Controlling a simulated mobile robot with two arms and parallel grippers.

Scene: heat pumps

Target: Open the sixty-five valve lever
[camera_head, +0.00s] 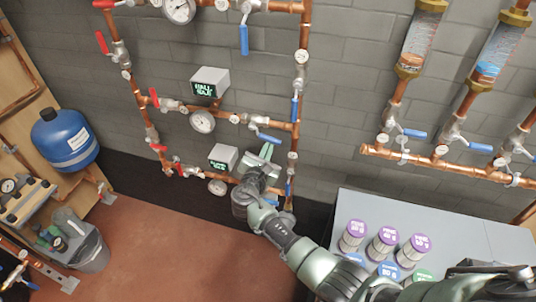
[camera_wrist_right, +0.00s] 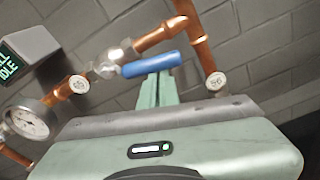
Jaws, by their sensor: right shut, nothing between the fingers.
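A blue valve lever (camera_head: 268,138) sits on the middle copper pipe row on the wall. It also shows in the right wrist view (camera_wrist_right: 152,64), slanting slightly away from its pipe. A round tag (camera_wrist_right: 79,84) left of its valve may read 65, but it is too blurred to be sure. My right gripper (camera_head: 266,152) is shut and empty, its fingertips (camera_wrist_right: 156,82) just below the lever in the picture. I cannot tell whether they touch it. The right gripper hides part of the lower pipe row. My left gripper is out of view.
A vertical copper pipe (camera_wrist_right: 195,40) with a tag (camera_wrist_right: 216,81) stands right of the lever. A gauge (camera_head: 202,122) and display box (camera_head: 210,82) are to its left. A grey table (camera_head: 470,216) with several labelled containers stands at right. The reddish floor (camera_head: 170,240) is open.

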